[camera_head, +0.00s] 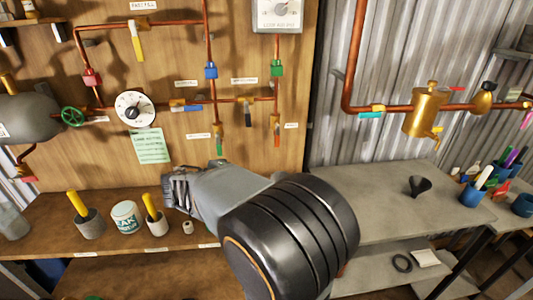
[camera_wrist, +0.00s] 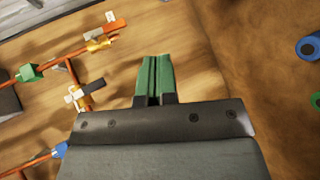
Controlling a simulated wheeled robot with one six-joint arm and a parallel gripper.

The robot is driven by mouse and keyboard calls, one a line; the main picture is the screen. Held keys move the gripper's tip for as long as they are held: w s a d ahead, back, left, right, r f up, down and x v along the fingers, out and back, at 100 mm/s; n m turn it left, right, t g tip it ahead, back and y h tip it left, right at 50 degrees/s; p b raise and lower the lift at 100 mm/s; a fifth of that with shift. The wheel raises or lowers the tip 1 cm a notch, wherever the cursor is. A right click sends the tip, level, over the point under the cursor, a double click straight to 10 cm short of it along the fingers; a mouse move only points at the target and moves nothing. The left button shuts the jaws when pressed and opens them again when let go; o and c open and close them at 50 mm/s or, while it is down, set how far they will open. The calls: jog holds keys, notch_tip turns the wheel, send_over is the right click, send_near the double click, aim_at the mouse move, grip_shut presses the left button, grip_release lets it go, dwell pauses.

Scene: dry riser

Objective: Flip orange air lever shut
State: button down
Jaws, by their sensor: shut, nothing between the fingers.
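The orange lever (camera_head: 276,130) hangs at the lower end of the right vertical copper pipe on the wooden board, pointing down in line with the pipe. It also shows in the wrist view (camera_wrist: 112,28) at upper left, beside a yellow fitting and a small tag. My gripper (camera_head: 177,190) is below and left of the lever in the head view, in front of the board's lower part, and touches no lever. In the wrist view my gripper's green fingers (camera_wrist: 154,75) are together and empty, with wood behind them.
Near the orange lever are a black-handled lever (camera_head: 244,99), a green-tipped lever (camera_head: 218,136) and a blue lever (camera_head: 187,107). A white tin (camera_head: 126,217) and a grey pot (camera_head: 156,227) stand on the shelf below. A brass vessel (camera_head: 426,113) hangs at right.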

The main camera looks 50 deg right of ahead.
jog(key=w+d+r+t+h+b, duration=0.1)
jog(key=w+d+r+h, duration=0.1)
jog(key=w+h, duration=0.2)
jog(key=shift+w+d+r+n, duration=0.2)
jog(key=shift+w+n, duration=0.2)
jog(key=shift+w, duration=0.1)
jog(key=p, duration=0.2)
send_near(277, 135)
jog(key=w+d+f, duration=0.3)
jog(key=w+d, duration=0.1)
jog(key=s+d, duration=0.2)
jog(key=shift+d+r+p, duration=0.15)
jog(key=shift+d+p, duration=0.25)
